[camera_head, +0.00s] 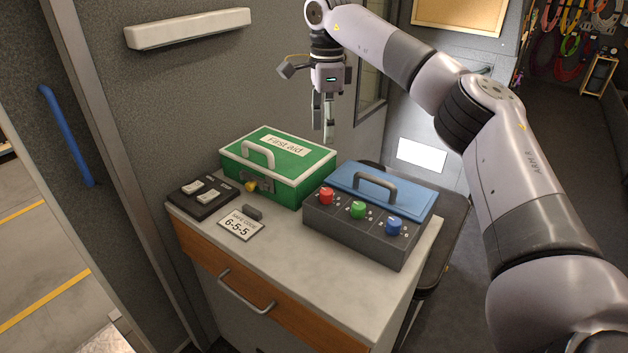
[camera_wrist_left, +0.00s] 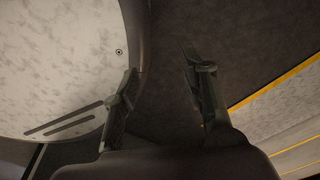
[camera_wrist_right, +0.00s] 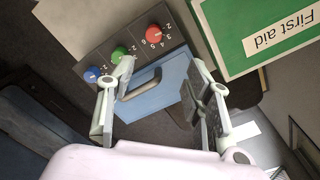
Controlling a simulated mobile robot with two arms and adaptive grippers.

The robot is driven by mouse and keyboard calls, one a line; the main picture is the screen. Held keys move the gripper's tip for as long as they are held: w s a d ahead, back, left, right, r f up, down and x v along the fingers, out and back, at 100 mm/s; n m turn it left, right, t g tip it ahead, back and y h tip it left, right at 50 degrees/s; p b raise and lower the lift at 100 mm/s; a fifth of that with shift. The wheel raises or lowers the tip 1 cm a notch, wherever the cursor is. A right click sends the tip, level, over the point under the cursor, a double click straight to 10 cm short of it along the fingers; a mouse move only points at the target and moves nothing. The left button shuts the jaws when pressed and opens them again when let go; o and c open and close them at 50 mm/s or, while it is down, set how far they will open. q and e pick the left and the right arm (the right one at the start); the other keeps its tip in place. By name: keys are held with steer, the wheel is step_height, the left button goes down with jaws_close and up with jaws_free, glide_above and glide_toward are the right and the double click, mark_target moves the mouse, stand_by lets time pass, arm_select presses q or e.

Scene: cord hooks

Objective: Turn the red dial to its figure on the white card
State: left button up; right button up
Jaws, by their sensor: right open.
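The red dial (camera_head: 326,197) is the left one on the grey control box (camera_head: 352,236), beside a green dial (camera_head: 358,210) and a blue dial (camera_head: 393,226). In the right wrist view the red dial (camera_wrist_right: 157,36) has figures around it; I cannot tell its setting. The white card (camera_head: 240,226) lies on the cabinet top and reads "SAFE CODE 6-5-5". My right gripper (camera_head: 328,130) is open and empty, above and behind the box, apart from the dials. My left gripper (camera_wrist_left: 160,66) is open and empty; it shows only in the left wrist view.
The box has a blue lid (camera_head: 376,184) with a grey handle. A green first aid box (camera_head: 297,178) stands to its left on the cabinet (camera_head: 300,243). A black switch panel (camera_head: 203,199) lies at the left end.

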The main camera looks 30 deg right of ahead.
steer(key=s+f, duration=0.2)
glide_above(327, 191)
step_height(327, 191, down, 7)
steer(key=shift+f, duration=0.1)
step_height(327, 191, down, 5)
steer(key=shift+r, duration=0.15)
step_height(327, 191, down, 2)
steer(key=shift+f+p, duration=0.25)
steer(key=shift+p, duration=0.05)
steer(key=shift+f, duration=0.1)
steer(key=c, duration=0.7)
arm_select(q)
steer(key=shift+g, duration=0.3)
steer(key=shift+s+r, duration=0.2)
steer(key=shift+s, duration=2.2)
arm_select(e)
jaws_close()
